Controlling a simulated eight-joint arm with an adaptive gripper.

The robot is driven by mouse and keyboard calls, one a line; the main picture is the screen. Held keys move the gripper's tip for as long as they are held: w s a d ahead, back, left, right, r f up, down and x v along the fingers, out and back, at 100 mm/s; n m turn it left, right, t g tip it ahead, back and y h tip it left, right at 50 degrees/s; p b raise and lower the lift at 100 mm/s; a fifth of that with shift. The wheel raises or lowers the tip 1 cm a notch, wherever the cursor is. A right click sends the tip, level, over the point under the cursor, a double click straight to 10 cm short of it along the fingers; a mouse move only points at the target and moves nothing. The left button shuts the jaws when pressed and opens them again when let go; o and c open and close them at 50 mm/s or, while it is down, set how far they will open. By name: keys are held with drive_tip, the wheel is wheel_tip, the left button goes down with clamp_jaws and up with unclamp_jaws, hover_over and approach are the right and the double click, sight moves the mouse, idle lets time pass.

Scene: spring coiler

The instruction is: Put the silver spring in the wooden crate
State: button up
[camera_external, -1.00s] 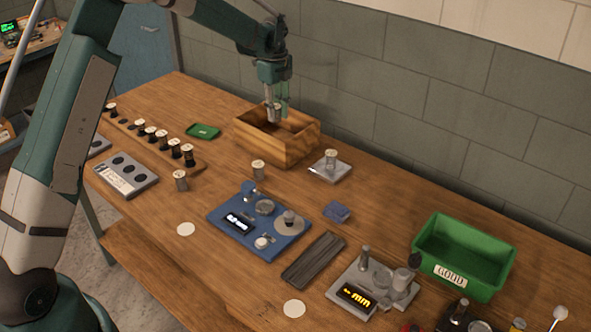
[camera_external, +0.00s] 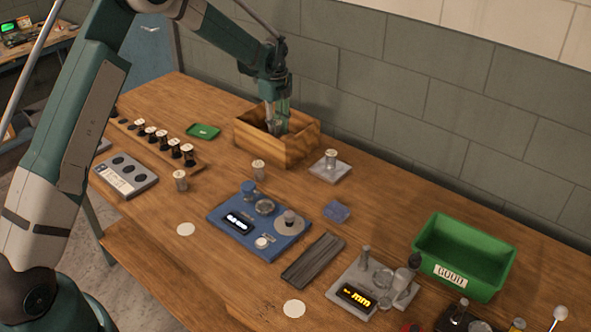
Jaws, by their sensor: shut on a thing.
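The wooden crate (camera_external: 288,150) stands open-topped at the back of the bench, near the wall. My gripper (camera_external: 277,129) points down into the crate, its fingertips below the level of the rim. It is shut on a small greyish piece that looks like the silver spring (camera_external: 276,126). The piece is mostly hidden by the fingers and is too small to make out its coils. Whether it touches the crate floor cannot be told.
A small silver-and-white spool (camera_external: 258,170) stands in front of the crate. A grey plate (camera_external: 331,172) with a cylinder is at its right. A green tray (camera_external: 203,131) lies to the left. The blue device (camera_external: 231,240) and green GOOD bin (camera_external: 463,256) are further off.

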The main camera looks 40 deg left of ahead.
sight(277, 123)
drive_tip(key=shift+f, duration=1.4)
drive_tip(key=shift+f, duration=0.2)
drive_tip(key=o, duration=0.9)
drive_tip(key=shift+r, duration=0.15)
wheel_tip(277, 123, up, 12)
drive_tip(key=shift+r, duration=0.1)
